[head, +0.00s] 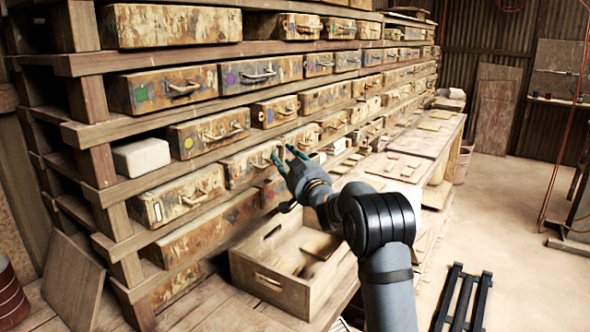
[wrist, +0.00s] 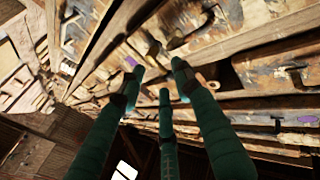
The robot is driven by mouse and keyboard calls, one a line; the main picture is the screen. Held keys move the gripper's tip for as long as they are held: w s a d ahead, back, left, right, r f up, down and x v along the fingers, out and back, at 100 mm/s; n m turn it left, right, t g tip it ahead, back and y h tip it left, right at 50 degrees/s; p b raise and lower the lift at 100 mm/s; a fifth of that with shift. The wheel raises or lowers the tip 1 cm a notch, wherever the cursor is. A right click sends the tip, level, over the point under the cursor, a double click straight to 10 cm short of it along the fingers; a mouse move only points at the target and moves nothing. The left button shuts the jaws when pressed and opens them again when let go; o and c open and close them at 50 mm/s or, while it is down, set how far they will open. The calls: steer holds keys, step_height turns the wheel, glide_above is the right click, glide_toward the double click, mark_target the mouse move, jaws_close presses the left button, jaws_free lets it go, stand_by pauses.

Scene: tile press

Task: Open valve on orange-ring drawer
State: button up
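I cannot make out an orange ring or a valve on any drawer in either view. The rusty, worn drawers sit in a wooden rack, many with a handle and some with a small coloured mark. My gripper (head: 284,158) has dark green fingers, spread apart and empty, in front of a middle-row drawer (head: 243,168). Whether the fingertips touch the drawer front is unclear. In the wrist view my gripper (wrist: 160,80) shows three separated fingers pointing at the tilted drawer fronts, with a purple mark (wrist: 130,62) near the left fingertip.
Marked drawers include green (head: 140,93), purple (head: 231,78), yellow (head: 188,142) and blue (head: 269,116). A white block (head: 141,157) lies on a shelf. An open wooden crate (head: 268,280) stands below my gripper. A workbench (head: 415,142) runs along the rack; floor at right is mostly clear.

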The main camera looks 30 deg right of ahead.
mark_target(280, 152)
steer(key=s, duration=0.9)
steer(key=shift+s+a+f, duration=0.35)
steer(key=shift+s+f, duration=0.05)
steer(key=shift+w, duration=0.1)
steer(key=w+d+r, duration=0.1)
steer(key=w, duration=1)
steer(key=shift+w, duration=0.4)
